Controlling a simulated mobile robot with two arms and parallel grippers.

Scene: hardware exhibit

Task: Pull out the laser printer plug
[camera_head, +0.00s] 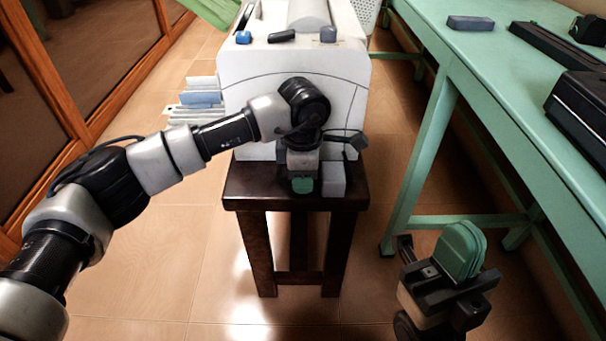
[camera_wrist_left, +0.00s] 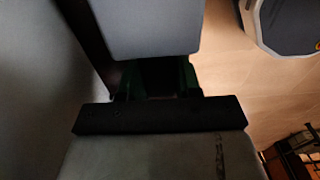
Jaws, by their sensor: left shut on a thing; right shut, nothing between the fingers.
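The white printer (camera_head: 290,80) stands on a dark wooden stool (camera_head: 285,203). My left gripper (camera_head: 303,185) is at the printer's front, just above the stool top. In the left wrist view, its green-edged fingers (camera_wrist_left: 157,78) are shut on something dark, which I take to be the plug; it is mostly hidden. A light grey block (camera_head: 333,180) stands right beside the gripper on the stool. A grey rounded block (camera_wrist_left: 150,28) also shows just beyond the fingers in the wrist view. I cannot tell whether the plug is seated. My right gripper (camera_head: 460,250) is shut and empty, away at the lower right.
A green table (camera_head: 440,35) runs along the right, with dark devices (camera_head: 535,50) and a small blue-grey block (camera_head: 470,23) on it. Wood-framed panels (camera_head: 45,70) line the left. Papers or books (camera_head: 200,98) are stacked left of the printer. The floor in front is clear.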

